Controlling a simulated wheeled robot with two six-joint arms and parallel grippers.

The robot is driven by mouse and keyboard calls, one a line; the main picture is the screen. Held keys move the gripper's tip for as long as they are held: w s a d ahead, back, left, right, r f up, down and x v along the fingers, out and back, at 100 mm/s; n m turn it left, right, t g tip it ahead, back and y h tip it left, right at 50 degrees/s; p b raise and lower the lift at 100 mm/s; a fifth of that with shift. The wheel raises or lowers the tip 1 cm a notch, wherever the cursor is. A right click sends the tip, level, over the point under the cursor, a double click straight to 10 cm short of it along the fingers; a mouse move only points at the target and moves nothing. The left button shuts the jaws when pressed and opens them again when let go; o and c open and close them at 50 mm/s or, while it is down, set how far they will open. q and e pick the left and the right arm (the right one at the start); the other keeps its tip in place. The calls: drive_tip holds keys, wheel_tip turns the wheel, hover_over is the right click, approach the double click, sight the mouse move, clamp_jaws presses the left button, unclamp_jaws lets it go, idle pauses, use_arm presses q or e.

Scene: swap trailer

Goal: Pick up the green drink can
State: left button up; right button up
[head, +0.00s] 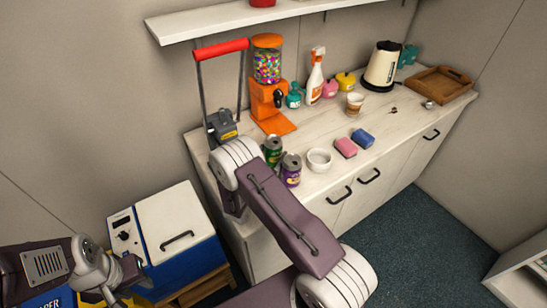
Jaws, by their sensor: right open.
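The green drink can (272,149) stands upright on the white counter, near its front left end. A purple can (290,170) stands just in front of it, to the right. My right arm comes up from the bottom, and its pale ringed elbow is just left of the cans. I cannot make out the jaws of my right gripper; the arm hides that part. My left gripper (122,279) is at the lower left, in front of the white and blue cooler, well away from the can. Its jaws are too small and dark to read.
A white bowl (319,160), a pink sponge (345,147) and a blue sponge (363,138) lie right of the cans. An orange candy dispenser (267,95) stands behind them. A red handle (221,49) on metal rods rises left of it. The counter's front right is clear.

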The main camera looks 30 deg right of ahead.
drive_tip(key=c, duration=1.1)
